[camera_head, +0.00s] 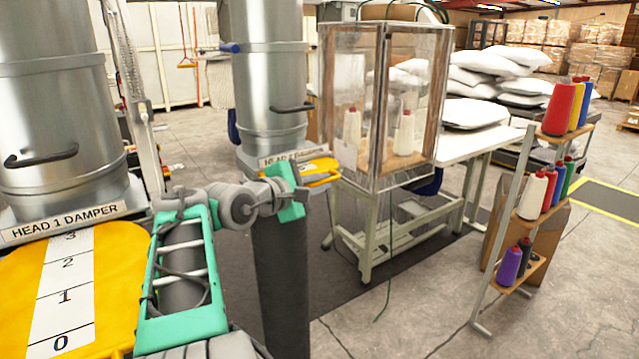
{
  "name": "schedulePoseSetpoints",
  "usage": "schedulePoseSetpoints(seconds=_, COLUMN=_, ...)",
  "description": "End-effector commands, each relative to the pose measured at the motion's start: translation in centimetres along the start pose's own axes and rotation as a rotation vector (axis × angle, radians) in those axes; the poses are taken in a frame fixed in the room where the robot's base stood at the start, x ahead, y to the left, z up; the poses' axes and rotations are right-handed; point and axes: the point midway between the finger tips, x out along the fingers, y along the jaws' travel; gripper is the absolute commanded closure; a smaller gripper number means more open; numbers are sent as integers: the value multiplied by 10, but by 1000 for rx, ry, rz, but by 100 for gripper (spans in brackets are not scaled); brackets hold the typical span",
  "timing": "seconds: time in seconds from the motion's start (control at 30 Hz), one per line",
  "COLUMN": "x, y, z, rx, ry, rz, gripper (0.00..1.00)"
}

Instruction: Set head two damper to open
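The farther metal cylinder (270,85) has a black bar handle (292,108) on its side and a label plate (290,157) at its base. The plate reads "HEAD … DAMPER"; its number is hard to read. A yellow plate (322,168) sits below it, partly hidden by my arm. The nearer cylinder (55,105) is labelled "HEAD 1 DAMPER" and has a yellow plate with a 0–3 scale (65,295). My arm reaches from the bottom toward the farther yellow plate. My gripper (291,190) is near that plate's left edge; its fingers cannot be made out, nor contact.
A clear-walled cabinet (345,90) with thread cones stands on a white table frame right of the farther cylinder. A spool rack (518,215) stands at the right. White pillows (480,112) lie behind. Floor between the table and rack is mostly open.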

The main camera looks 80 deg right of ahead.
Motion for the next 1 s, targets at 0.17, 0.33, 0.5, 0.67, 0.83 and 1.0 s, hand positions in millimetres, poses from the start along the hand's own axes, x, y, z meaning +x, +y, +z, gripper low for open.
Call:
schedulePoseSetpoints(seconds=0.17, x=0, y=0, z=0, rx=0, ry=-1, rz=-1, gripper=100)
schedulePoseSetpoints(seconds=0.33, x=0, y=0, z=0, rx=0, ry=-1, rz=-1, gripper=100)
schedulePoseSetpoints(seconds=0.5, x=0, y=-1, z=0, rx=0, ry=-1, rz=-1, gripper=100)
schedulePoseSetpoints(seconds=0.67, x=0, y=-1, z=0, rx=-1, ry=-1, rz=-2, gripper=100)
schedulePoseSetpoints(seconds=0.83, x=0, y=-1, z=0, rx=-1, ry=-1, rz=-2, gripper=100)
schedulePoseSetpoints(seconds=1.0, x=0, y=-1, z=0, rx=-1, ry=-1, rz=-2, gripper=100)
